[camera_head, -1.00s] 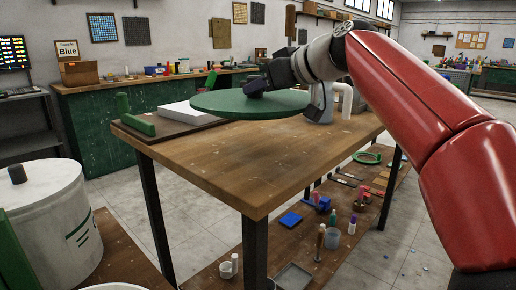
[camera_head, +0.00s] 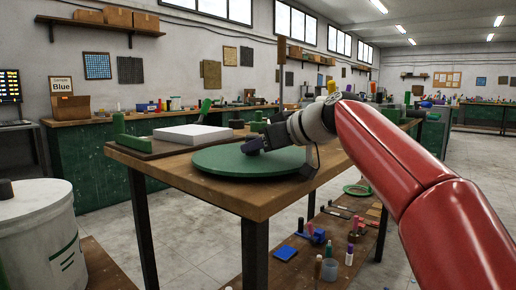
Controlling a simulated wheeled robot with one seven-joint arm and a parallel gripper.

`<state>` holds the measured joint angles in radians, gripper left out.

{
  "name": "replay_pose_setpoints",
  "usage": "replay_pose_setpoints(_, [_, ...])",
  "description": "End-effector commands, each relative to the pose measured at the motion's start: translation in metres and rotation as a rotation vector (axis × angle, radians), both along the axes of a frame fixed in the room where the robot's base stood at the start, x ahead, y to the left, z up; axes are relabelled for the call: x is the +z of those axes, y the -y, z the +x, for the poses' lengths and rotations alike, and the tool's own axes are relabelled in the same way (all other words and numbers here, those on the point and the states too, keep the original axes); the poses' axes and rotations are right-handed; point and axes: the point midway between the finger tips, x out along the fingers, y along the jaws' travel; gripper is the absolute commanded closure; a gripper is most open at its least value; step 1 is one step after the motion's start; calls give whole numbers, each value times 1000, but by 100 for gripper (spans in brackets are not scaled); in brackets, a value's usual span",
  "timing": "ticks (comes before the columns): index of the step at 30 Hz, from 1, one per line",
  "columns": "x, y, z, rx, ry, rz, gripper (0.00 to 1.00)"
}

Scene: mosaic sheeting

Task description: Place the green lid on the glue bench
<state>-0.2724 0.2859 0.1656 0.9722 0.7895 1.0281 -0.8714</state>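The green lid (camera_head: 240,166) is a wide, flat round disc. It lies level at the front of the wooden bench (camera_head: 200,190) and looks to be resting on the top, though any small gap under it is hidden. My gripper (camera_head: 254,147) is at the lid's upper face, near its middle, coming from the right. It appears shut on the lid's grip, which the dark fingers hide.
A white slab (camera_head: 193,134) on a dark board with green stops (camera_head: 128,137) stands at the bench's left. Green items stand behind the lid. The lower shelf holds small bottles and a blue block (camera_head: 285,253). A white pot (camera_head: 38,228) is at lower left.

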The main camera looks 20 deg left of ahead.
Motion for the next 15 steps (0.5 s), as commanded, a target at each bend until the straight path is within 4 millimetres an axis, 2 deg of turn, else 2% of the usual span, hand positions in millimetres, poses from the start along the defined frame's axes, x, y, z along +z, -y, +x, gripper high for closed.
replay_pose_setpoints(1, [0,0,0,0,0,0,58])
replay_pose_setpoints(3, [0,0,0,0,0,0,49])
replay_pose_setpoints(11, [1,0,0,0,0,1,49])
replay_pose_setpoints(15, [4,8,-3,-1,1,2,49])
